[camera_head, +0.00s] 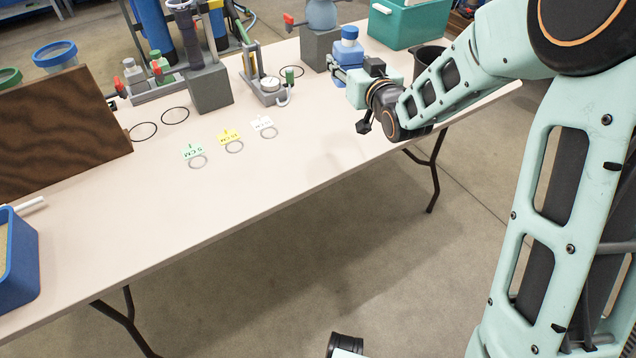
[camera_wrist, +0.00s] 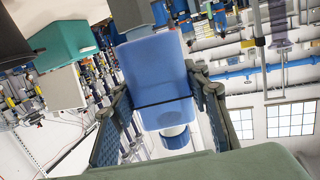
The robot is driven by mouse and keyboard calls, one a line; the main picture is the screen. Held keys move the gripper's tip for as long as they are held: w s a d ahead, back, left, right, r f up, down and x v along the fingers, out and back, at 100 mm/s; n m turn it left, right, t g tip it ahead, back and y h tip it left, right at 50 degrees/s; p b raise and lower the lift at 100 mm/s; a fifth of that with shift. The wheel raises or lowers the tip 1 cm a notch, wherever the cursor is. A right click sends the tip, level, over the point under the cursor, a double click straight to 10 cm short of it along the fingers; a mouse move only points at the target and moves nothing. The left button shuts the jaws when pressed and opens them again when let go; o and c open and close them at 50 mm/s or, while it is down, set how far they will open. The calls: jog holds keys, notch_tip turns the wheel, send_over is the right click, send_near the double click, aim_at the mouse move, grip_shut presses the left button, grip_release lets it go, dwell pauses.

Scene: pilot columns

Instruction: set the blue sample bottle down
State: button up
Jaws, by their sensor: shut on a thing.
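The blue sample bottle (camera_head: 349,47) is held upright in my gripper (camera_head: 345,68) near the back right of the table, in the head view. The wrist view shows the bottle (camera_wrist: 155,68) close up and upside down in that picture. The two fingers of my gripper (camera_wrist: 160,92) press on its opposite sides, and its cap (camera_wrist: 176,137) points down in the picture. The bottle's base is partly hidden in the head view, so I cannot tell whether it touches anything.
The table (camera_head: 230,200) has bare room in front. Rings with green (camera_head: 194,151), yellow (camera_head: 229,136) and white (camera_head: 262,122) labels lie mid-table. Grey blocks (camera_head: 208,88), a teal bin (camera_head: 408,22) and a dark cup (camera_head: 428,58) stand nearby. A brown panel (camera_head: 60,130) stands left.

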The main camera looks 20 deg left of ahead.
jog(key=s+a+f+n+g+y+b, duration=0.1)
jog(key=s+a+f+n+y+b, duration=0.1)
jog(key=a+f+b, duration=0.4)
jog(key=s+a+f+n+g+y+b, duration=0.1)
jog(key=a+g+b, duration=0.15)
jog(key=a, duration=0.65)
jog(key=shift+t, duration=0.35)
jog(key=s+d+f+b, duration=0.1)
jog(key=s+d+f, duration=0.1)
jog(key=d+f, duration=0.1)
jog(key=s+d+f+b, duration=0.2)
jog(key=s+d+f, duration=0.1)
jog(key=d, duration=0.1)
jog(key=s+d+f+b, duration=0.1)
jog(key=s+d+f, duration=0.1)
jog(key=d+f, duration=0.1)
jog(key=shift+s+d+b, duration=0.35)
jog(key=shift+d, duration=0.1)
jog(key=shift+s+d+f, duration=0.1)
jog(key=shift+d+f, duration=0.1)
jog(key=shift+f, duration=0.1)
jog(key=shift+s+d+f+n+y+b, duration=0.15)
jog(key=shift+f+b, duration=0.3)
jog(key=shift+f, duration=0.4)
jog(key=shift+a+f+n+y+b, duration=0.15)
jog(key=shift+f+b, duration=0.25)
jog(key=shift+f, duration=0.4)
jog(key=shift+d, duration=0.1)
jog(key=shift+f, duration=0.15)
jog(key=o, duration=1.3)
